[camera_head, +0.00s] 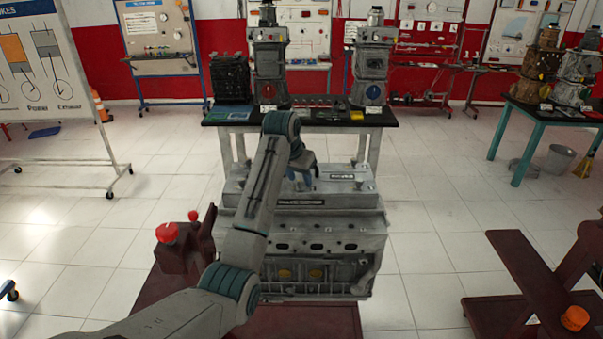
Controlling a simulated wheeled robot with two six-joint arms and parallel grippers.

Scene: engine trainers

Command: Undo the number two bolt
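A grey engine block (322,245) stands in the middle, below me, on a dark red stand (290,318). Its top carries a lighter cover (335,184) with dark label strips. The single bolts on the cover are too small to tell apart, so I cannot pick out the number two bolt. My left arm comes in from the lower left and passes in front of the engine's left part. My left gripper (300,174) is over the rear left of the cover, partly behind my own wrist. Whether its fingers are open or touch anything cannot be seen. My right gripper does not show.
A black-topped table (300,119) with engine parts stands behind the engine. A whiteboard (45,90) is at the left. Red knobs (167,233) sit on a dark red stand part left of the engine. Another red stand (530,270) is at the right. Tiled floor lies free between.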

